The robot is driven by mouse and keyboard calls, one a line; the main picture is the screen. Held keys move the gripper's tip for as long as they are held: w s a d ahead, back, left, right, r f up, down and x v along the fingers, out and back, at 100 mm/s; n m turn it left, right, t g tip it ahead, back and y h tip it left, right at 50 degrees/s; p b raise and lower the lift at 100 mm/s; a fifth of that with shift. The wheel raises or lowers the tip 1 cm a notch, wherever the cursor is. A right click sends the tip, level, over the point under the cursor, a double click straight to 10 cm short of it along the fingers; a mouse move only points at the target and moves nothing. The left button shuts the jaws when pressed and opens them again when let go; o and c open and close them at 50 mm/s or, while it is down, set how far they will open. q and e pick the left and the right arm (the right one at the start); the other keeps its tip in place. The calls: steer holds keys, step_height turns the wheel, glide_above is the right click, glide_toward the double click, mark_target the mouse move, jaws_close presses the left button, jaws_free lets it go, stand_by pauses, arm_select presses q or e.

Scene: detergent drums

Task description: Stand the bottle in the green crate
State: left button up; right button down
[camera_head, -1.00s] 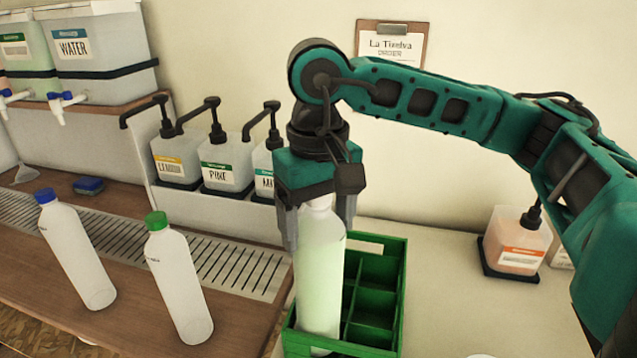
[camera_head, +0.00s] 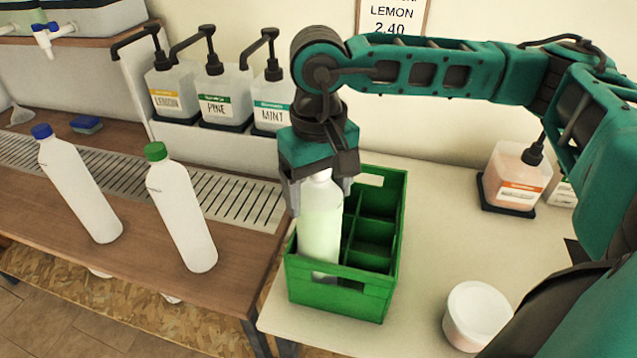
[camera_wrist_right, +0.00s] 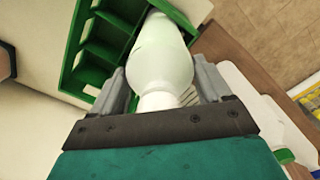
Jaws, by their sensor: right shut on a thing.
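A pale green-white bottle (camera_head: 319,222) stands upright in the front left part of the green crate (camera_head: 340,297). Its lower part is inside, behind the front wall, and shows through the handle slot. My right gripper (camera_head: 320,185) is above the crate, shut on the bottle's neck. In the right wrist view the bottle (camera_wrist_right: 160,60) lies between the two fingers (camera_wrist_right: 163,88), with crate compartments (camera_wrist_right: 95,50) beside it. The other crate compartments in view look empty. My left gripper is not in view.
Two white bottles, one blue-capped (camera_head: 78,185) and one green-capped (camera_head: 182,210), stand on the wooden counter at left. Pump dispensers (camera_head: 215,95) line the back. A white tub (camera_head: 476,315) and an orange-labelled pump jug (camera_head: 517,175) are right of the crate.

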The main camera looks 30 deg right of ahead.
jaws_free()
step_height(320, 180, up, 12)
steer(key=shift+r, duration=0.1)
stand_by(0.6)
steer(key=shift+a, duration=0.1)
stand_by(0.4)
